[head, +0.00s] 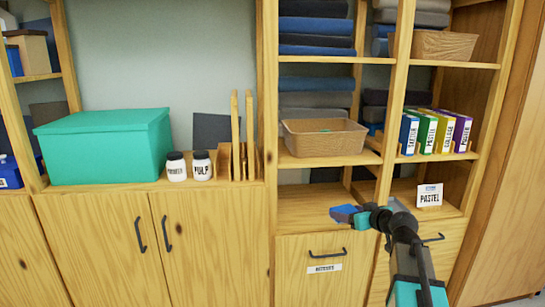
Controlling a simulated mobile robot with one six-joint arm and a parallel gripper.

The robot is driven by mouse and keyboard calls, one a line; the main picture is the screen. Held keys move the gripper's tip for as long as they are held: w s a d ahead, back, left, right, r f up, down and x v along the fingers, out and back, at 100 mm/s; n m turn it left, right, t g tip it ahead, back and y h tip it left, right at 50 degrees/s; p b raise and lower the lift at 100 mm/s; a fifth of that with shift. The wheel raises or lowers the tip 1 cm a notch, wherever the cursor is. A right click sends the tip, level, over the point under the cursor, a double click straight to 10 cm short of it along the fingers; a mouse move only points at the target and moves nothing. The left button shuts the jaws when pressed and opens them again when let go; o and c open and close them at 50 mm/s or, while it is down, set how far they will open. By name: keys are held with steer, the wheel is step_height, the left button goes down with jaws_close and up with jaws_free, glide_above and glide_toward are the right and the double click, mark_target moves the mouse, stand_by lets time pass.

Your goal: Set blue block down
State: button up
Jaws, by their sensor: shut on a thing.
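The blue block (343,214) shows at the tip of my arm in the head view, right of centre and low. My gripper (359,217) is shut on it and points left. The block appears in front of the lowest open shelf (310,208) of the middle bay, near its front edge. I cannot tell whether it touches the shelf or is held above it. The jaws are small here, and part of the block is hidden by them.
A tan basket (322,145) stands on the shelf above. A sign reading PASTEL (429,195) stands right of my gripper on the low shelf. Labelled binders (437,132) stand above it. A teal box (105,146) and two jars (189,166) stand on the left counter. The low shelf looks mostly clear.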

steer(key=s+a+r, duration=0.1)
steer(key=a+r, duration=0.1)
steer(key=a, duration=1.1)
steer(key=d+r+m+h+p, duration=0.2)
steer(key=r+p, duration=0.9)
steer(key=d+r+m+h+p, duration=0.1)
steer(key=r+m+h+p, duration=0.1)
steer(key=r+p, duration=0.8)
step_height(320, 180, up, 2)
steer(key=shift+s+d+r+t+h+p, duration=0.2)
steer(key=shift+s+d+t+h+p, duration=0.1)
steer(key=shift+s+d+t+p, duration=0.1)
stand_by(0.3)
